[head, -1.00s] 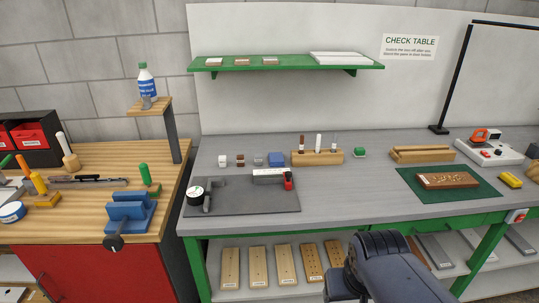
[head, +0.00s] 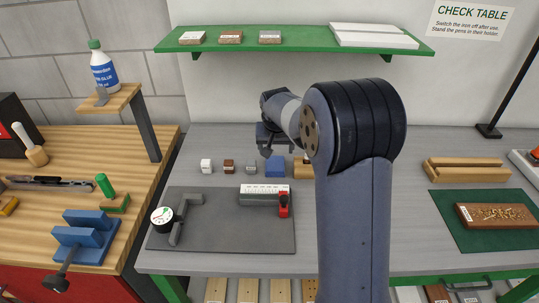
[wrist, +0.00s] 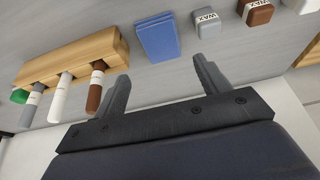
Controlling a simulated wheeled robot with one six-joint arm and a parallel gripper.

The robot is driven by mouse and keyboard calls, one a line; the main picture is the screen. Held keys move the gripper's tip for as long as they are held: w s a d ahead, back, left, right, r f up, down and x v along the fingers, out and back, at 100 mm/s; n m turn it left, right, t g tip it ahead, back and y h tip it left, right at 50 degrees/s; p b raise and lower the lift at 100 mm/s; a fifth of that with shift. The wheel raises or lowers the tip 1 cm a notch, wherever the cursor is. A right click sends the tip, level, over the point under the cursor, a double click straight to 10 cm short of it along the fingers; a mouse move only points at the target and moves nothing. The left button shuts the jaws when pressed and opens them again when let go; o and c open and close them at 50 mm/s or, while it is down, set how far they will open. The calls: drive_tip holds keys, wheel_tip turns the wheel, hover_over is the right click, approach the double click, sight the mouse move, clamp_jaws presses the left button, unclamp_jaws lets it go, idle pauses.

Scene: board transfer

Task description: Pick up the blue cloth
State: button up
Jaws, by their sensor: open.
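The blue cloth (head: 275,168), a small folded block, lies on the grey table between a row of small cubes and the wooden pen holder. In the wrist view the cloth (wrist: 158,38) lies ahead of the gap between my fingers, not between them. My gripper (head: 268,150) is open and empty, above the table near the back of the cloth. Its two fingers (wrist: 162,82) show apart in the wrist view. My arm hides most of the pen holder in the head view.
A grey mat (head: 222,228) with a gauge and a red-handled clamp lies in front. A green shelf (head: 300,37) hangs above.

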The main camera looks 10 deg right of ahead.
sight(275, 164)
drive_tip(key=p+x, duration=0.2)
drive_tip(key=x, duration=0.7)
drive_tip(key=shift+w+f+p, duration=0.2)
drive_tip(key=shift+f+p, duration=0.15)
drive_tip(key=shift+p, duration=0.05)
drive_tip(key=shift+w+f, duration=0.15)
drive_tip(key=shift+f, duration=0.25)
drive_tip(key=shift+f+b, duration=0.25)
drive_tip(key=shift+b, duration=0.1)
drive_tip(key=c, duration=0.7)
